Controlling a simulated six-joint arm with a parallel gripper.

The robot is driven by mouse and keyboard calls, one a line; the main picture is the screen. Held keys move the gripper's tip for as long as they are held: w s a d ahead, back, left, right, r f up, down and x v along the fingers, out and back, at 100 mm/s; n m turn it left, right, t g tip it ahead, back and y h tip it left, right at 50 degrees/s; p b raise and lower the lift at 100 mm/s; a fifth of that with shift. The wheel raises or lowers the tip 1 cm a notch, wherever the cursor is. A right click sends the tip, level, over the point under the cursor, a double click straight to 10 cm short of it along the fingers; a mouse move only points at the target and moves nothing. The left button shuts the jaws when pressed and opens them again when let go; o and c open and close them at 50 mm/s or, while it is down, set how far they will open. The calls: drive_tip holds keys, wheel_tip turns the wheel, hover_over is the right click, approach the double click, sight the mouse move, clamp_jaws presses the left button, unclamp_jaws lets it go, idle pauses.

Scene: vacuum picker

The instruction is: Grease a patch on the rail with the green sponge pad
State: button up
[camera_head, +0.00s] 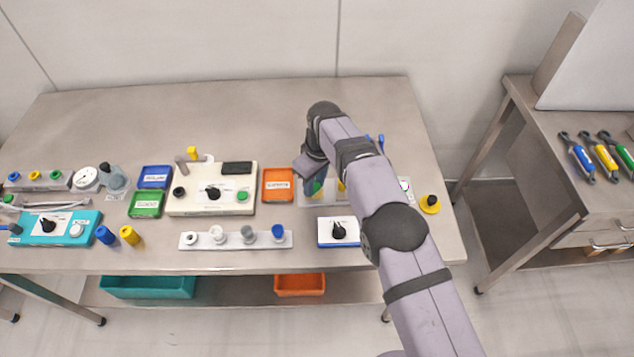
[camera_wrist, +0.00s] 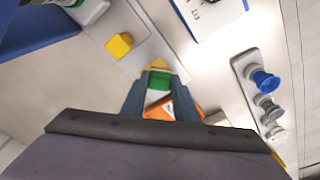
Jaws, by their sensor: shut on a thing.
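My gripper (camera_wrist: 158,88) is shut on a small green piece (camera_wrist: 159,82), which I take for the green sponge pad. A pale band shows beside the green, and a yellow patch (camera_wrist: 155,65) lies just past the fingertips. In the head view the green (camera_head: 317,187) shows under my gripper (camera_head: 314,185), over or on a pale grey plate (camera_head: 307,198). A yellow block (camera_wrist: 119,45) sits on this plate. I cannot tell for sure which piece is the rail, nor whether the pad touches the plate.
An orange tray (camera_head: 277,185) lies left of my gripper. A white box with a black knob (camera_head: 339,231) and a pale strip with several round pieces (camera_head: 235,239) stand in front. A yellow-based knob (camera_head: 430,204) is at the right edge. The table's back is clear.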

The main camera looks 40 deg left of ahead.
drive_tip(key=shift+s+a, duration=0.1)
drive_tip(key=shift+s+a+f, duration=0.1)
drive_tip(key=shift+s+a, duration=0.9)
drive_tip(key=shift+s, duration=0.05)
wheel_tip(320, 180, up, 6)
drive_tip(key=p, duration=0.5)
wheel_tip(320, 180, up, 3)
drive_tip(key=p, duration=0.2)
drive_tip(key=shift+p, duration=0.3)
drive_tip(key=shift+w, duration=0.1)
